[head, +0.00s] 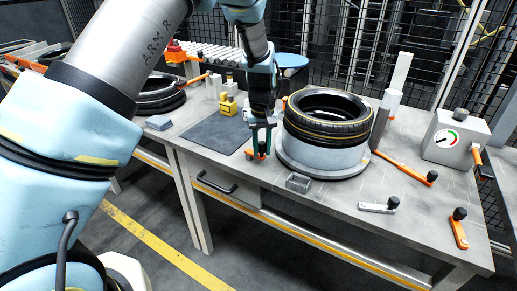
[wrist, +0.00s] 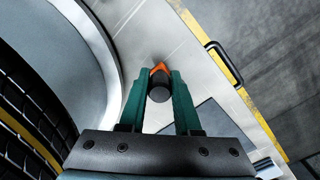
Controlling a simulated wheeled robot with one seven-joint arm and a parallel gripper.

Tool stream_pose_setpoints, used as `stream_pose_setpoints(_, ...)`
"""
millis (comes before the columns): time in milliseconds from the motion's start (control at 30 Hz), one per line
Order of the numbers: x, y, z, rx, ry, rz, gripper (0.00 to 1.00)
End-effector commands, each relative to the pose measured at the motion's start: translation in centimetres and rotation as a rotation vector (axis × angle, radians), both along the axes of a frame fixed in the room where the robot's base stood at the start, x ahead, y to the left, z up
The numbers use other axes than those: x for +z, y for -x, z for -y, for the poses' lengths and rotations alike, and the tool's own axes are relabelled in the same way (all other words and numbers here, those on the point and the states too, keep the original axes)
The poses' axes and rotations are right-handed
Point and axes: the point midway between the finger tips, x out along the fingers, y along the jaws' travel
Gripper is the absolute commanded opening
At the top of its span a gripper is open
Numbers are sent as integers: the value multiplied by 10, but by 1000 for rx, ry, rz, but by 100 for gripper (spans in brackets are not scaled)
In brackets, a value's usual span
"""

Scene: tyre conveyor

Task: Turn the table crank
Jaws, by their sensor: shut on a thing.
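My gripper (head: 260,150) points down at the left side of the round turntable (head: 291,164), in front of the tyre stack. In the wrist view its two green fingers (wrist: 160,84) are shut on a black crank knob (wrist: 160,92), one finger on each side. An orange part of the crank (wrist: 160,68) shows just beyond the knob. In the head view a bit of orange (head: 249,154) shows at the fingertips, and the knob is mostly hidden by the fingers. A black tyre (head: 328,127) with yellow lines sits on a pale drum (head: 318,153) on the turntable.
An orange lever with a black knob (head: 405,167) extends right of the turntable. A silver lever (head: 377,207) and a short orange lever (head: 459,230) lie on the right. A gauge box (head: 455,138) stands at the back right.

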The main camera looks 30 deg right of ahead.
Motion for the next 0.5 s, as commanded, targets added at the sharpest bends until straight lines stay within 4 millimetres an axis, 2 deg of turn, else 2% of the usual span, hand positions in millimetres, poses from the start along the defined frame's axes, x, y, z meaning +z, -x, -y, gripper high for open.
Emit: stream_pose_setpoints(500, 1, -12, 18, 435, 1, 1, 0)
